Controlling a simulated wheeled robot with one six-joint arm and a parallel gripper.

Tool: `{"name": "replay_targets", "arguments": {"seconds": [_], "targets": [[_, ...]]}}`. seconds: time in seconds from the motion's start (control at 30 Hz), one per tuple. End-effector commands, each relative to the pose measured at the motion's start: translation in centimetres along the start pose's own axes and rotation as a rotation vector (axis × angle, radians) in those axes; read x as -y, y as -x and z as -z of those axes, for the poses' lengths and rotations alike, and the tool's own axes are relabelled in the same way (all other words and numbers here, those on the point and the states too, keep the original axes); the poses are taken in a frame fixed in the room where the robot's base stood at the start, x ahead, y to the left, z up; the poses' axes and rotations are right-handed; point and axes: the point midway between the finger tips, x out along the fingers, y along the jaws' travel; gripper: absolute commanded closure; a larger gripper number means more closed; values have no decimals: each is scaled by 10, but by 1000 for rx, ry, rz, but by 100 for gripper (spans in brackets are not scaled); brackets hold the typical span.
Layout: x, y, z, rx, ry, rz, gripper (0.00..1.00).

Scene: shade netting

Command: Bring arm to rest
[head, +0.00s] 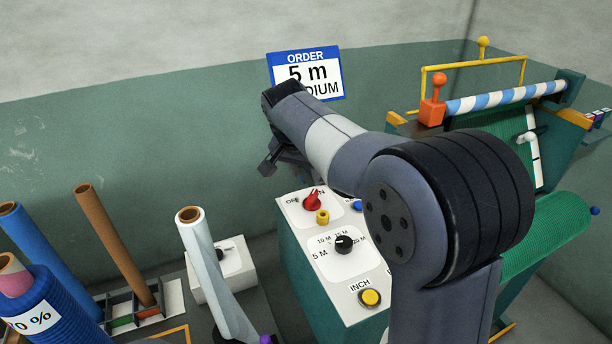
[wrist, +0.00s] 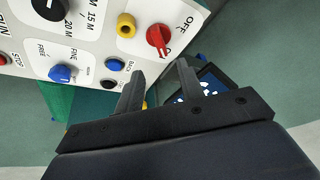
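My gripper (head: 272,160) is at the end of my raised arm, left of and above the control panel (head: 292,212) in the head view; my arm hides part of it. In the wrist view my gripper (wrist: 160,67) has its two dark fingers apart, with nothing held between them. The fingers are near the panel's edge, below the red switch (wrist: 159,38) and the yellow knob (wrist: 126,26); I see no clear contact. The red switch also shows in the head view (head: 312,201), between OFF and a partly hidden ON.
The panel carries a black length dial (head: 344,244) and a yellow INCH button (head: 370,297). An order sign (head: 305,74) reads 5 m, partly hidden. Rolls and tubes (head: 118,245) stand at left. A netting machine with a striped roller (head: 500,98) stands at right.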

Motion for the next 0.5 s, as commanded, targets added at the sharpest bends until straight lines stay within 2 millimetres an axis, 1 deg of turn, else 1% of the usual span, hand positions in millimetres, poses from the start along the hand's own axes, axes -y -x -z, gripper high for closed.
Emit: {"name": "replay_targets", "arguments": {"seconds": [0.27, 0.37, 0.47, 0.5], "targets": [[0, -3, 0, 1, 0, -1, 64], [0, -12, 0, 2, 0, -3, 64], [0, -26, 0, 3, 0, -3, 64], [-1, -34, 0, 4, 1, -4, 64]]}}
